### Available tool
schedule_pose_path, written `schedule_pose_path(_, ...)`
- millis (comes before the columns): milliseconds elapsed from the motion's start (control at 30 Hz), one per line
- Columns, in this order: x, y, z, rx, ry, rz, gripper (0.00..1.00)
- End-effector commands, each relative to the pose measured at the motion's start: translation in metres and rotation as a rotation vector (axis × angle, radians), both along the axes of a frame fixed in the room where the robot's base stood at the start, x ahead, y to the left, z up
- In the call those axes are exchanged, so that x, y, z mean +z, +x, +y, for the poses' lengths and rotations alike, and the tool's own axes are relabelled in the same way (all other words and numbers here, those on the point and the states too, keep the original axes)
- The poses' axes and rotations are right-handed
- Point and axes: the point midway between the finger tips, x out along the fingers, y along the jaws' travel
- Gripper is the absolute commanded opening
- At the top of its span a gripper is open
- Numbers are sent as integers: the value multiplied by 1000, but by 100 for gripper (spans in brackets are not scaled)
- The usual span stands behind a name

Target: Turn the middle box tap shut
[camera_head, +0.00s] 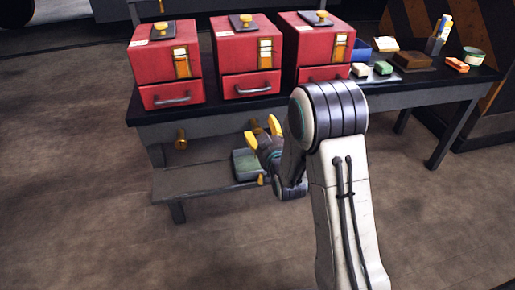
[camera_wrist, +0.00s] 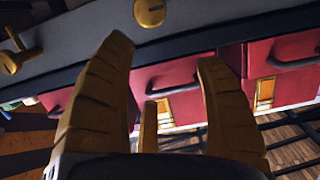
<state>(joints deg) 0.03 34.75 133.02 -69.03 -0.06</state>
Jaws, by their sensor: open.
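Three red boxes stand in a row on the bench; the middle box (camera_head: 236,57) has a dark plate with a brass piece (camera_head: 242,20) on its lid. Brass taps jut from the bench front below the boxes: one under the left box (camera_head: 181,139), and one under the middle box (camera_head: 254,124), partly hidden by my gripper. My gripper (camera_head: 262,131) is open and empty, close before the bench front. The wrist view shows a round brass tap (camera_wrist: 150,12) beyond the fingers and another with a lever (camera_wrist: 20,50) at the left. Contact cannot be seen.
The left box (camera_head: 166,65) and right box (camera_head: 318,45) flank the middle one. A grey-green case (camera_head: 246,165) sits on the lower shelf (camera_head: 200,181). Small items, among them a green tin (camera_head: 474,57), lie on the bench's right. The floor in front is clear.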

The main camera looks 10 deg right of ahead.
Motion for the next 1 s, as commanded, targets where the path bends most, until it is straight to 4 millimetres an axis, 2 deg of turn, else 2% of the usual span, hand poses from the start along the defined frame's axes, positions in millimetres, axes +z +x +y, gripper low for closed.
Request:
schedule_pose_path(33,-25,2,0,0,0,-23,65)
schedule_pose_path(233,-51,6,0,0,1,-114,65)
schedule_pose_path(467,-59,12,0,0,1,-153,65)
schedule_pose_path(1000,-59,68,0,0,1,-154,65)
